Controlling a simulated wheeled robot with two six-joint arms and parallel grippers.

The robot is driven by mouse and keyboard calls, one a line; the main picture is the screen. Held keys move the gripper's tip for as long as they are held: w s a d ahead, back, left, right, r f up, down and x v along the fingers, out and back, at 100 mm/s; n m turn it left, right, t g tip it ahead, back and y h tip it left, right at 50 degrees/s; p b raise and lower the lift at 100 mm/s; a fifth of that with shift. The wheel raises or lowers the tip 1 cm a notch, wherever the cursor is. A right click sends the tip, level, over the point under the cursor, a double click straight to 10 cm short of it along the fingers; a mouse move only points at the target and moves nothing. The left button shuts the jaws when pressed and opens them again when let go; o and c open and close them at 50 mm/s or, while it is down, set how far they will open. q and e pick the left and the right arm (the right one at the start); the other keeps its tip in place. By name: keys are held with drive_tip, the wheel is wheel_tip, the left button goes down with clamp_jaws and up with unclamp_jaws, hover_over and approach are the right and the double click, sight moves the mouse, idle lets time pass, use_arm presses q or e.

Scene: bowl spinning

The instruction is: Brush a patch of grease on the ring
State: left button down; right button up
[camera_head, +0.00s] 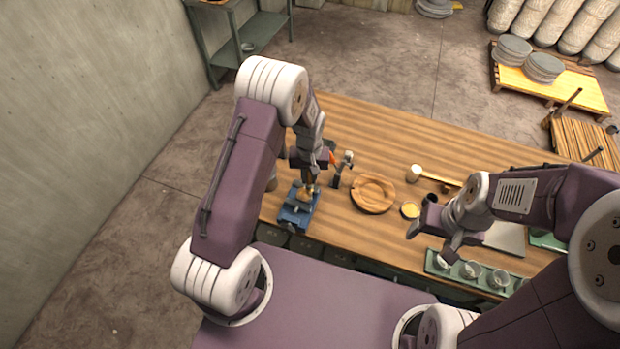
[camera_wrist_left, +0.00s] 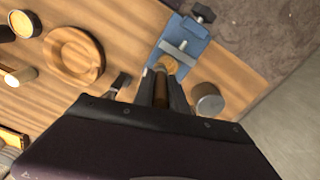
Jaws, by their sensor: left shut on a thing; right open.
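The wooden ring (camera_head: 372,193), a round turned piece with a raised rim, lies on the table right of my left gripper. It also shows at upper left in the left wrist view (camera_wrist_left: 74,56). My left gripper (camera_head: 309,181) is shut on a brown handle (camera_wrist_left: 161,92), perhaps the brush. A tan round end (camera_wrist_left: 168,64) shows just beyond the fingertips, over the blue clamp-like fixture (camera_wrist_left: 183,48). Whether it touches the fixture is unclear. A tin with yellow content (camera_head: 410,210) stands right of the ring. My right gripper (camera_head: 433,237) is open and empty near the tin.
The blue fixture (camera_head: 298,212) sits at the table's front left edge. A small upright tool (camera_head: 342,168) stands between it and the ring. A white-ended cylinder (camera_head: 413,173) lies behind the tin. A green tray with several cups (camera_head: 433,268) is at front right.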

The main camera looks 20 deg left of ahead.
use_arm(q)
drive_tip(key=shift+w+d+r+p, duration=0.1)
drive_tip(key=shift+w+r+p, duration=0.2)
drive_tip(key=shift+r+p, duration=0.45)
drive_tip(key=shift+r, duration=0.45)
drive_tip(key=shift+s, duration=0.15)
